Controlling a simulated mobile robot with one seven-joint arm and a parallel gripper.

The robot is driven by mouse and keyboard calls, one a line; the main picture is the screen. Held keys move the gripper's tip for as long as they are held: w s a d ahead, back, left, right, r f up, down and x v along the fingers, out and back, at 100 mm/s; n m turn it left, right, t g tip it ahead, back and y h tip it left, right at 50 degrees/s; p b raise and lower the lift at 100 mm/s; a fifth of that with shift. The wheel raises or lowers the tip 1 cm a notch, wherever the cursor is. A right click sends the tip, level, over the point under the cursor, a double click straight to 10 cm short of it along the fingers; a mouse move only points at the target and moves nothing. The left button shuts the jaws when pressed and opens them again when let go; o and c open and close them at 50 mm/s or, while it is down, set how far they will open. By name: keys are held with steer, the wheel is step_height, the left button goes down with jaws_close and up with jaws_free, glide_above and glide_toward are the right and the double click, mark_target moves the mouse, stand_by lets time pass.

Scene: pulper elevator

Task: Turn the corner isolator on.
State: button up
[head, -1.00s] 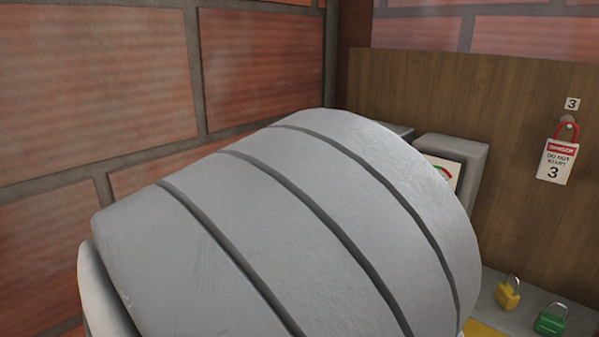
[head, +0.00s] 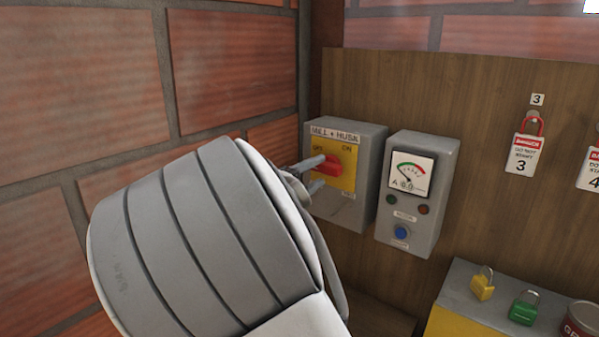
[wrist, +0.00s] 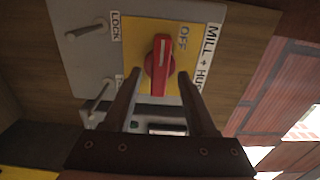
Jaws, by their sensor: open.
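The corner isolator is a grey box (head: 366,147) on the wooden board, labelled MILL + HUSK, with a yellow plate marked OFF at upper left and ON at upper right. Its red handle (head: 328,166) lies roughly level across the plate; it also shows in the wrist view (wrist: 158,68), its white line on the OFF side. My gripper (head: 314,174) is open in front of the plate. In the wrist view my fingers (wrist: 158,78) stand on either side of the handle's lower end; I cannot tell whether they touch it. My arm hides the box's lower left in the head view.
A grey meter box (head: 418,195) with a blue button stands close to the isolator's right. A red tagged padlock (head: 528,150) hangs further right. Yellow (head: 482,286) and green (head: 524,308) padlocks rest on a ledge below. A brick wall (head: 90,80) borders the left.

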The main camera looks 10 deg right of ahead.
steer(key=shift+w+d, duration=0.45)
steer(key=shift+w, duration=0.05)
jaws_close()
